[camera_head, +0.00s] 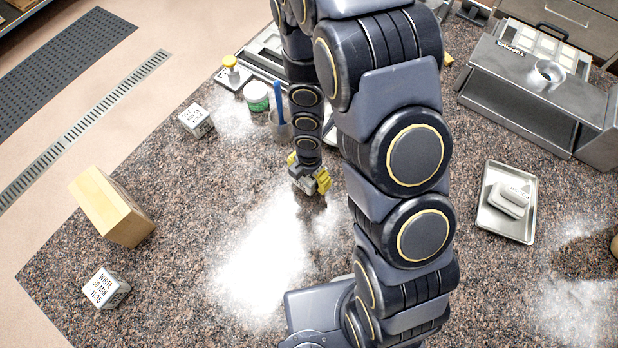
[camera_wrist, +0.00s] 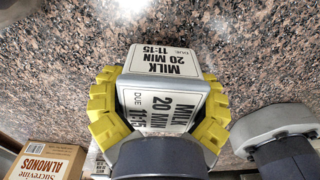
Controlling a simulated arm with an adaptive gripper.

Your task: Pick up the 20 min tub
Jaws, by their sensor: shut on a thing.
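The 20 min tub (camera_wrist: 165,62) is a white and grey block whose top and side labels read MILK, 20 MIN and 11:15 in the wrist view. My gripper (camera_wrist: 158,108) has its yellow fingers closed against the two opposite sides of it. In the head view my gripper (camera_head: 308,173) is low over the speckled counter, beyond the white powder patch. My arm and fingers hide most of the tub there. I cannot tell whether the tub touches the counter. A similar block labelled WHITE 30 MIN 11:35 (camera_head: 105,287) stands at the front left. Another labelled block (camera_head: 196,121) stands at the back left.
A cardboard box (camera_head: 112,206) stands on the left; the wrist view shows an ALMONDS box (camera_wrist: 48,160). A cup with a blue-handled tool (camera_head: 281,128) and a green-and-white tub (camera_head: 256,96) are behind my gripper. A metal tray (camera_head: 484,220) lies right. White powder (camera_head: 262,255) covers the counter in front.

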